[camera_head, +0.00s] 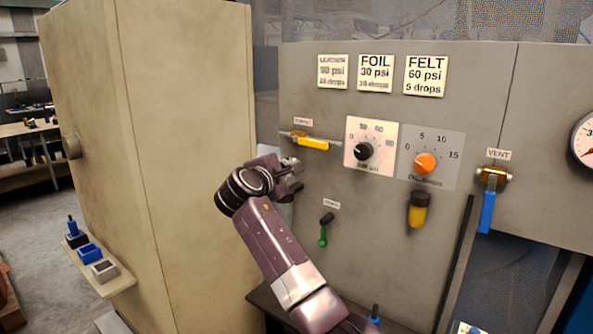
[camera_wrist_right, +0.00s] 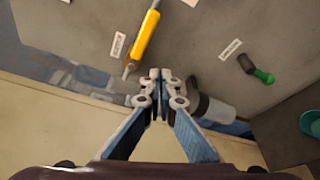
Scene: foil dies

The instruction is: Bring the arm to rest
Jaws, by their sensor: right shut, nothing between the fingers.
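My right arm (camera_head: 272,240) reaches up from the bottom of the head view toward the grey control panel (camera_head: 480,130). Its gripper (camera_head: 293,175) is in front of the panel's left part, below and left of the yellow-handled valve (camera_head: 312,143). In the right wrist view the gripper (camera_wrist_right: 161,82) is shut with nothing between its fingers. The yellow handle (camera_wrist_right: 146,36) is above the fingertips, apart from them. A grey cylinder (camera_wrist_right: 213,108) is partly hidden behind the fingers. My left gripper is not in view.
A green-tipped lever (camera_head: 323,236) is right of the arm. The panel carries a black dial (camera_head: 363,151), an orange dial (camera_head: 425,163) and a blue-handled vent valve (camera_head: 487,208). A tall beige cabinet (camera_head: 180,140) stands left. A small shelf (camera_head: 112,280) with blocks juts from it.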

